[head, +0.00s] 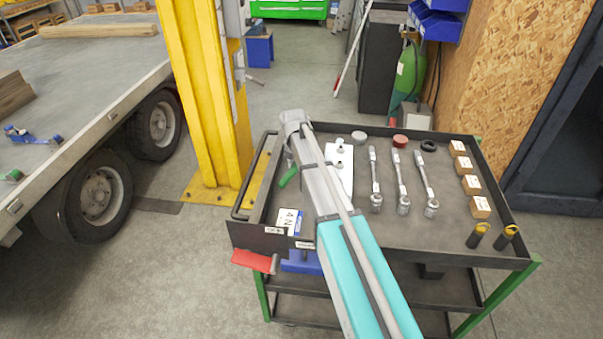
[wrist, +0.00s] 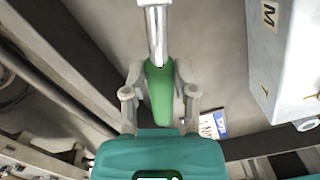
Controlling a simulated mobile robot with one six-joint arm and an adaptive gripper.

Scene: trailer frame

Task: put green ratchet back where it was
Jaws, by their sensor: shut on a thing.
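The green ratchet shows in the wrist view as a green handle (wrist: 160,92) with a shiny metal shaft running out at the top edge; its head is out of frame. My gripper (wrist: 160,88) is shut on the green handle, one finger on each side. In the head view a piece of the green handle (head: 288,177) shows left of my arm, over the left part of the cart's top tray (head: 460,215). My gripper is hidden behind my arm there. I cannot tell whether the ratchet touches the tray.
A white plate (head: 346,180) with metal sockets lies right of my arm. Several metal ratchets (head: 399,182) lie beyond it, with wooden blocks (head: 480,207) along the right rim. A white card (head: 288,220) lies near the front left. A yellow post (head: 206,90) stands left of the cart.

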